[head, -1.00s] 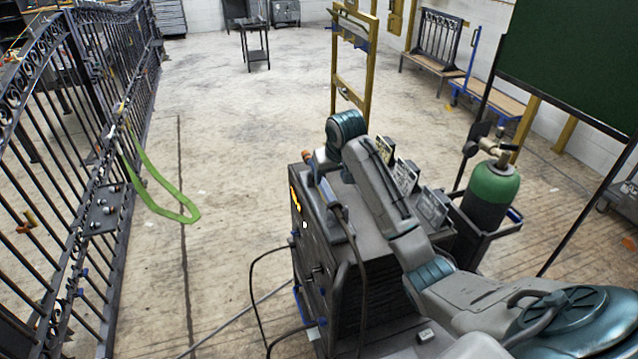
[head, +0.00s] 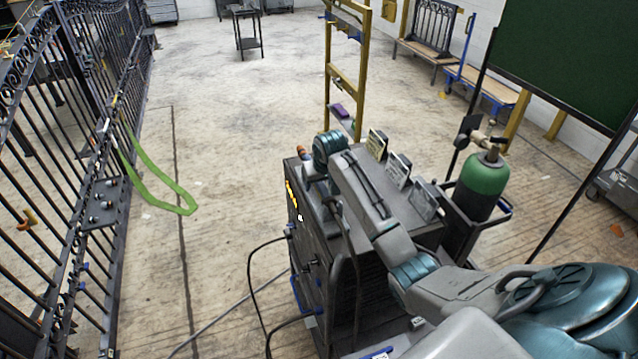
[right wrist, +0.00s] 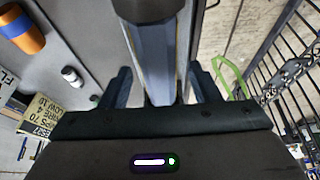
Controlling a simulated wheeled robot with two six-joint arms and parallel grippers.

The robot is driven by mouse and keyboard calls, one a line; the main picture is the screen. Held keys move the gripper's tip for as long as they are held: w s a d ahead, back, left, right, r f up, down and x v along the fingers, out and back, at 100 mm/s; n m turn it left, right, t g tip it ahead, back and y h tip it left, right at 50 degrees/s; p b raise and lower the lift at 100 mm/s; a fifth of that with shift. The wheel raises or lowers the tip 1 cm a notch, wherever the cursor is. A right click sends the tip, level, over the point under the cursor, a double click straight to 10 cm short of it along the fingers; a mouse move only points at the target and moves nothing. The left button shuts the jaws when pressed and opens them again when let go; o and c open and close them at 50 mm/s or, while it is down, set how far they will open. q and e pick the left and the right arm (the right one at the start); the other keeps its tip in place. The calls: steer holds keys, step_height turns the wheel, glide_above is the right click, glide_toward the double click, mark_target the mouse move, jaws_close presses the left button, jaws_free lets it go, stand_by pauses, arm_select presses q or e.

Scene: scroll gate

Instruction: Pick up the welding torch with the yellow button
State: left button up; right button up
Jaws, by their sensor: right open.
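In the right wrist view, a blue-grey faceted body (right wrist: 154,50), which looks like the welding torch, runs between the fingers of my right gripper (right wrist: 164,88). The fingers are open on either side of it, and I cannot tell whether they touch it. A dark round part covers its far end, and no yellow button shows. In the head view my right wrist reaches over the left side of the top of the welding machine (head: 346,285) and hides most of the torch there. My left gripper is not in view.
A green gas cylinder (head: 484,185) stands right of the machine, with several small cards (head: 398,168) between. An orange cylinder with a blue band (right wrist: 22,30) lies beside the gripper.

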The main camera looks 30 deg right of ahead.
steer(key=shift+f, duration=0.2)
stand_by(0.4)
steer(key=c, duration=1.2)
